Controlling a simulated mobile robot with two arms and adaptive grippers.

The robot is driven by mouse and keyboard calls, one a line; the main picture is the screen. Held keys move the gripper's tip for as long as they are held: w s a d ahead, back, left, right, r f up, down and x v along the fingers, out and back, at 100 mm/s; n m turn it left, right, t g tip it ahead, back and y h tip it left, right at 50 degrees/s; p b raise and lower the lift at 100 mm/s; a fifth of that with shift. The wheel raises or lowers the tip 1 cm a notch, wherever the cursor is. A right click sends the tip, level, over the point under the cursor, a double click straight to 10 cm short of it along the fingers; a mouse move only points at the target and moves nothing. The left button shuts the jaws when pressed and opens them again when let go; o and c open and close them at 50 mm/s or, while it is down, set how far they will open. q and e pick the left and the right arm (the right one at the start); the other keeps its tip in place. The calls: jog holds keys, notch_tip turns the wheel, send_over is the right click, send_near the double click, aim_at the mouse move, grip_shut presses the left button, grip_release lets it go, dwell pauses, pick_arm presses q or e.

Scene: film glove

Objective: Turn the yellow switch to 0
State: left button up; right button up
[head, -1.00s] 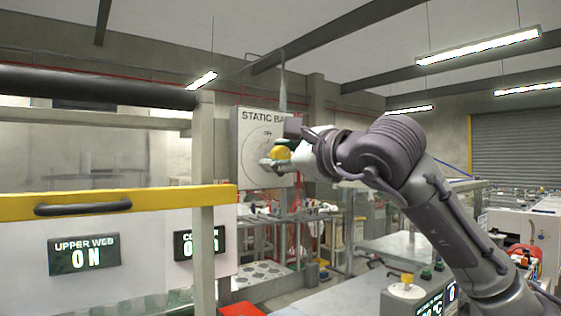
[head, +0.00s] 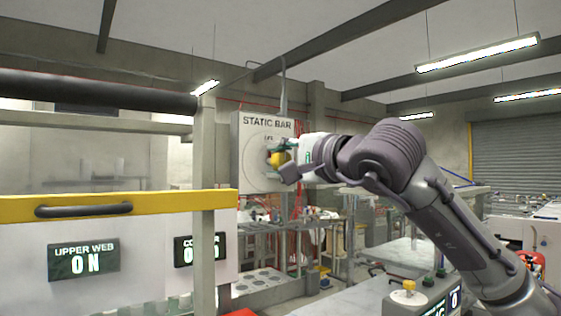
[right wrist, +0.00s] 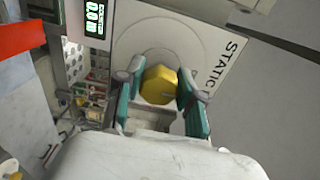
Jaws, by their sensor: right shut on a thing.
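The yellow switch (head: 277,158) is a knob on the white STATIC BAR panel (head: 250,172) in the head view. In the right wrist view the yellow switch (right wrist: 159,85) sits at the centre of a round dial, a thin line showing on its face. My right gripper (head: 280,157) is at the panel with its green-padded fingers on either side of the knob; in the right wrist view the gripper (right wrist: 160,90) is shut on it. The dial's lettering is mostly hidden or too small to read, so the switch's setting cannot be told. My left gripper is out of view.
A yellow rail with a black handle (head: 84,210) and a grey post (head: 205,235) stand at the left. An UPPER WEB display (head: 84,261) reads ON. A box with another yellow knob (head: 408,285) is at the lower right. A red piece (right wrist: 22,38) shows in the right wrist view.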

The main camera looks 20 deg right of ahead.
dwell(0.6)
jog(key=o, duration=1.2)
jog(key=shift+c, duration=0.2)
jog(key=v, duration=1.2)
